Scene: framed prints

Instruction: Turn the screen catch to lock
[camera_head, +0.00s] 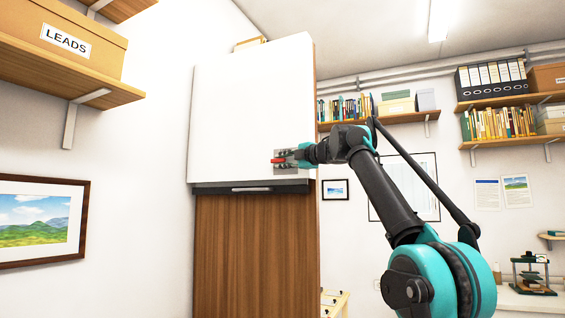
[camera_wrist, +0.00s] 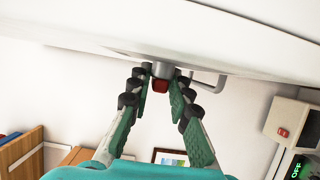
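The screen (camera_head: 235,105) is a large white panel on the front of a tall wooden cabinet. Its catch (camera_head: 278,160) sits near the lower right of the panel, with a red handle on a grey plate. My gripper (camera_head: 291,156) is at the catch, reaching in from the right. In the wrist view the red end of the catch (camera_wrist: 160,86) and a grey round part lie between my fingertips (camera_wrist: 161,72). The fingers are apart, one on either side, with a narrow gap showing on the left. Contact on the right is unclear.
A dark ledge with a handle (camera_head: 251,189) runs under the panel. A shelf with a LEADS box (camera_head: 66,42) is at upper left, above a framed landscape (camera_head: 42,222).

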